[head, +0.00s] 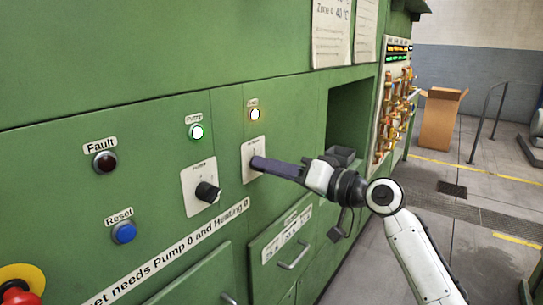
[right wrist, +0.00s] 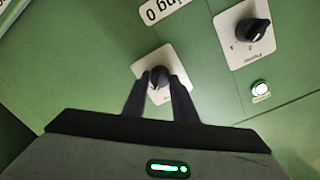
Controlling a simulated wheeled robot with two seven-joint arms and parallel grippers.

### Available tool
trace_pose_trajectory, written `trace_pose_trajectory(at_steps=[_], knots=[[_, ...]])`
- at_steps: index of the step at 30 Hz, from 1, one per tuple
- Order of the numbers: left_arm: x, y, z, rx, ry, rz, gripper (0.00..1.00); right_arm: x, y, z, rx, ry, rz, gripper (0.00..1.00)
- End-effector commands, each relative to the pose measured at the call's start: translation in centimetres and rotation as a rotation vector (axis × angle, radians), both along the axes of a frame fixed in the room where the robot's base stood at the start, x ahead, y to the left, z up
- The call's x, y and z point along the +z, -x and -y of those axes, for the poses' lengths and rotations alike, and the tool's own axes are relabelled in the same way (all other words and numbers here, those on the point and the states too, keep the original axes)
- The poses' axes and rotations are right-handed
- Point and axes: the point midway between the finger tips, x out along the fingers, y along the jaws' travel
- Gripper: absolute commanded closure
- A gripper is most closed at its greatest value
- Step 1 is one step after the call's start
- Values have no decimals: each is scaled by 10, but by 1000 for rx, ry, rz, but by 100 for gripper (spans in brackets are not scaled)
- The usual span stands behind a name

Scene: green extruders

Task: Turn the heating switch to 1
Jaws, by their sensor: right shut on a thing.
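The heating switch is a dark knob (right wrist: 160,76) on a white plate (head: 247,158) on the green machine front. In the head view the knob is hidden behind my right gripper (head: 257,163). In the right wrist view my right gripper (right wrist: 158,88) has its two fingers on either side of the knob, shut on it. The lamp above the heating plate (head: 254,114) is lit yellowish white. The plate's markings are too small or covered to read the knob's setting. My left gripper is not in view.
A dark Fault lamp (head: 105,161), blue Reset button (head: 123,232) and red emergency button (head: 20,290) sit further left. A drawer handle (head: 292,254) sticks out below.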

Motion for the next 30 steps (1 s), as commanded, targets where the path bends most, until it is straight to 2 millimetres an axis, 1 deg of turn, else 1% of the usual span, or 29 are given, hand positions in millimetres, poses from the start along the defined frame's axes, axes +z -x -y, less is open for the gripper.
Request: trace_pose_trajectory(at_steps=[1,10,28,29,30], knots=[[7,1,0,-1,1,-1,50,3,0,0,0,-18,-28,97],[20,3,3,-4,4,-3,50,0,0,0,1,-96,-136,97],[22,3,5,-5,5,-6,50,-1,0,0,0,-120,-166,97],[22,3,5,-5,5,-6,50,-1,0,0,0,-120,-166,72],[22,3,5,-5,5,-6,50,-1,0,0,0,-120,-166,65]])
